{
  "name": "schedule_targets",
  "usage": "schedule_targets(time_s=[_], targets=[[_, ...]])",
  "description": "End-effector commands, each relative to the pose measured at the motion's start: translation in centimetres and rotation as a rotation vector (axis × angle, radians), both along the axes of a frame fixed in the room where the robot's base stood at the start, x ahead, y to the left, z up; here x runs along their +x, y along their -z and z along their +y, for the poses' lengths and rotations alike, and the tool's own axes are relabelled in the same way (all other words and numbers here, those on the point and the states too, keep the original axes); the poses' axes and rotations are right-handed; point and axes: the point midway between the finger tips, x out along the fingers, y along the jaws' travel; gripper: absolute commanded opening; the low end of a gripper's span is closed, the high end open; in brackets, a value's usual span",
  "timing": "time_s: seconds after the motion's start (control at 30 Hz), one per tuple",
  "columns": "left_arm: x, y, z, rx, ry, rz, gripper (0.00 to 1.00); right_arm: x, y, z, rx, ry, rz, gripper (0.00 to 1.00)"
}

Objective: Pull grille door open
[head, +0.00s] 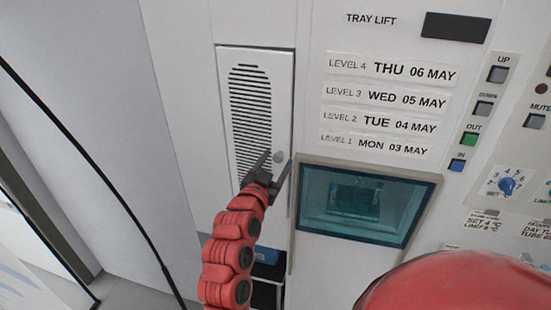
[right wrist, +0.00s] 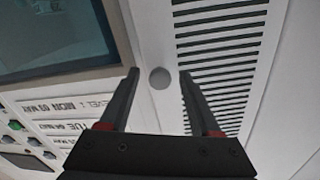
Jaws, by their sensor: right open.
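The grille door (head: 284,90) is a tall narrow white panel with dark horizontal slots, set in the white cabinet front left of the tray lift. It looks closed in its frame. A small round grey knob (head: 279,157) sits near its right edge. My right gripper (head: 272,164) is open at the knob, its fingers pointing at the door. In the right wrist view the knob (right wrist: 160,78) shows between the two spread fingertips (right wrist: 158,74), with a gap on each side. The gripper hides part of the door's lower area. My left gripper is not in view.
A teal tray-lift window (head: 366,204) is right of the door, under date labels (head: 390,98). Several buttons (head: 470,139) and a blue dial (head: 506,185) are farther right. A black cable (head: 95,170) crosses the left side. A dark opening with a blue item (head: 268,257) lies low.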

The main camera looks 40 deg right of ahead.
Motion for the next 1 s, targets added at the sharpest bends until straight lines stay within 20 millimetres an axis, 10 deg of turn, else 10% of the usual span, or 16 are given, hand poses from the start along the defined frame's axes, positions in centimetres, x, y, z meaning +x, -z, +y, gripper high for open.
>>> schedule_targets(time_s=[0.27, 0.63, 1.0], targets=[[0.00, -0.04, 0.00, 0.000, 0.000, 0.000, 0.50, 0.11, 0.04, -0.13, 0.000, 0.000, 0.000, 0.64], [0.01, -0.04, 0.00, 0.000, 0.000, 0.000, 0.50, 0.11, 0.04, -0.10, -0.001, -0.001, 0.001, 0.01], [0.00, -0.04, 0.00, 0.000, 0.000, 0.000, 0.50, 0.11, 0.03, -0.11, -0.001, -0.001, 0.001, 0.00]])
